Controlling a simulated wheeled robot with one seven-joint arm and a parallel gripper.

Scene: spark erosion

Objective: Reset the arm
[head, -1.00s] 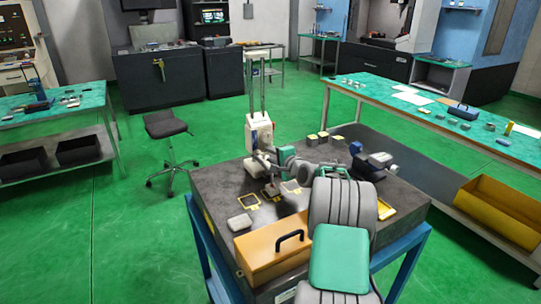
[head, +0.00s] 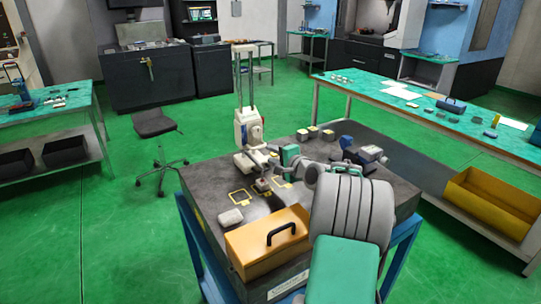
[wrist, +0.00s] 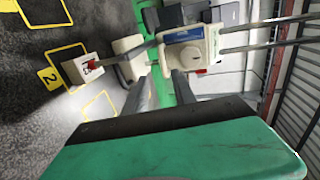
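My gripper (head: 268,153) is at the end of my arm, above the dark granite table (head: 212,188), close to the white device with two upright posts (head: 247,127). In the wrist view, my gripper's two fingers (wrist: 162,92) stand apart with nothing seen between them. The white device (wrist: 190,45) lies beyond the fingertips in that view. A small pale block with a red mark (wrist: 85,68) sits on the table to the left of the fingers. My arm hides part of the table's right side.
An orange box with a black handle (head: 262,246) and a light grey block (head: 230,217) are at the table's front left. Several small blocks (head: 313,132) and a blue-grey device (head: 370,155) stand at the back. A stool (head: 156,125) stands left on open green floor.

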